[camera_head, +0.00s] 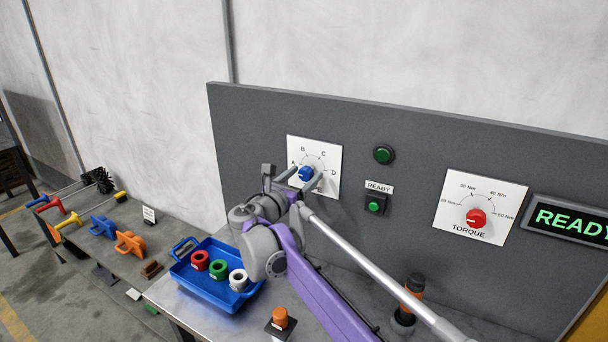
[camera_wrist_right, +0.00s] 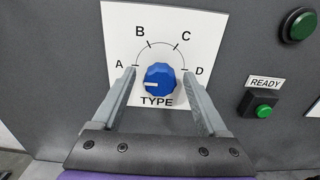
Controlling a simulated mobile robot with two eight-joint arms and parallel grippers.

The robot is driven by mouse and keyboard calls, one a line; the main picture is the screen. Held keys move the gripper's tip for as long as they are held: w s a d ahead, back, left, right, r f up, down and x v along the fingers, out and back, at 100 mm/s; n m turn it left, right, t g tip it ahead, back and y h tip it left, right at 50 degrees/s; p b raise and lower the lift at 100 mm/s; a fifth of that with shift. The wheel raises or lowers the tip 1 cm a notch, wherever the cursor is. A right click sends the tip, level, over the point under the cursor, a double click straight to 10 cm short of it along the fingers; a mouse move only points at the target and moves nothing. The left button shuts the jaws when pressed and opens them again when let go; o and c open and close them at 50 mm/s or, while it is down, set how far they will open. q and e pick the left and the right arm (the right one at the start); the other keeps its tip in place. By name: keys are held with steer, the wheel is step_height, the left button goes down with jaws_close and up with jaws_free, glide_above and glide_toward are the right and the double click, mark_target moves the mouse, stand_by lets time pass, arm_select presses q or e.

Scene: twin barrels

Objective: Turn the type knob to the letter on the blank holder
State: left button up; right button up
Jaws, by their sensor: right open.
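The blue type knob (camera_head: 306,174) is on a white dial plate marked A to D in the wrist view, with an E partly showing in the head view. In the right wrist view the knob (camera_wrist_right: 160,78) has a white mark pointing left, a little below the A. My right gripper (camera_wrist_right: 159,72) is open, with one finger on each side of the knob and a visible gap on both sides. A holder with an orange cylinder (camera_head: 280,318) stands on the metal table; I cannot read a letter on it, nor tell whether it is the blank holder. My left gripper is out of view.
A green button (camera_head: 373,207) under a READY label is right of the dial. A red torque knob (camera_head: 476,217) and lit READY display (camera_head: 570,222) are farther right. A blue tray (camera_head: 205,291) with coloured rings and a dark-and-orange tool (camera_head: 412,286) occupy the table.

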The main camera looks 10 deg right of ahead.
steer(key=shift+w+d, duration=0.15)
jaws_close()
stand_by(0.4)
